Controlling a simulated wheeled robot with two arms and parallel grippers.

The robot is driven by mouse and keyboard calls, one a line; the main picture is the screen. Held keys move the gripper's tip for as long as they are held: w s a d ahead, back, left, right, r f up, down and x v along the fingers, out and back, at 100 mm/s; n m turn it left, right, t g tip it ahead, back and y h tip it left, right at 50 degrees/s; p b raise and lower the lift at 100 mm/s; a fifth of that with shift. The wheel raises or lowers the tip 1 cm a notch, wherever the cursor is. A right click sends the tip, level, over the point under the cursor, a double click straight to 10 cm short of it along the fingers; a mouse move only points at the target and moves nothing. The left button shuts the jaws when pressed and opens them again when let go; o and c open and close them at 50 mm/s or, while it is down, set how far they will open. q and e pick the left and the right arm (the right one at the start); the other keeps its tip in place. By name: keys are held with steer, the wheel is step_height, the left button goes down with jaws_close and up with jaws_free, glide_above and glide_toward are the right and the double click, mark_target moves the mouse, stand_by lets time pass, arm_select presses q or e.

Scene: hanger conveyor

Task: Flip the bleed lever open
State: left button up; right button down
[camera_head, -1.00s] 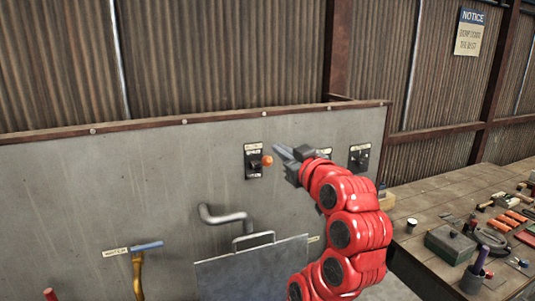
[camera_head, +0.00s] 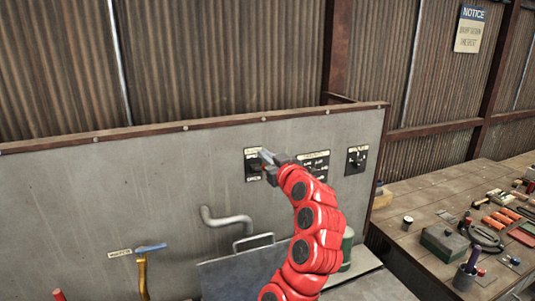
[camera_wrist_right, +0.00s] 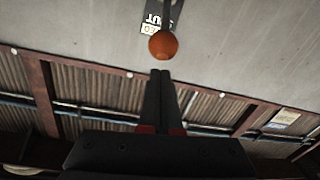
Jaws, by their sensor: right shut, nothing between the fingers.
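A lever with a round orange knob (camera_wrist_right: 163,45) sticks out from a black labelled plate (camera_head: 252,173) on the grey panel. I cannot read enough of its label to tell whether it is the bleed lever. My right gripper (camera_head: 266,156) is shut and empty, in front of that plate, and hides most of the knob in the head view. In the right wrist view, the shut fingertips (camera_wrist_right: 160,74) point at the knob, just below it in the picture, with a small gap seeming to show. My left gripper is not in view.
Two more black plates, one in the middle (camera_head: 315,160) and one at right (camera_head: 356,158), sit on the panel (camera_head: 100,190). A bent grey pipe (camera_head: 225,219) and a blue-handled tap (camera_head: 150,247) stick out lower down. A cluttered workbench (camera_head: 410,222) stands at right.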

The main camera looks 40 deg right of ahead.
steer(key=shift+s+d+f, duration=0.15)
steer(key=shift+s+f, duration=0.15)
steer(key=shift+f, duration=0.2)
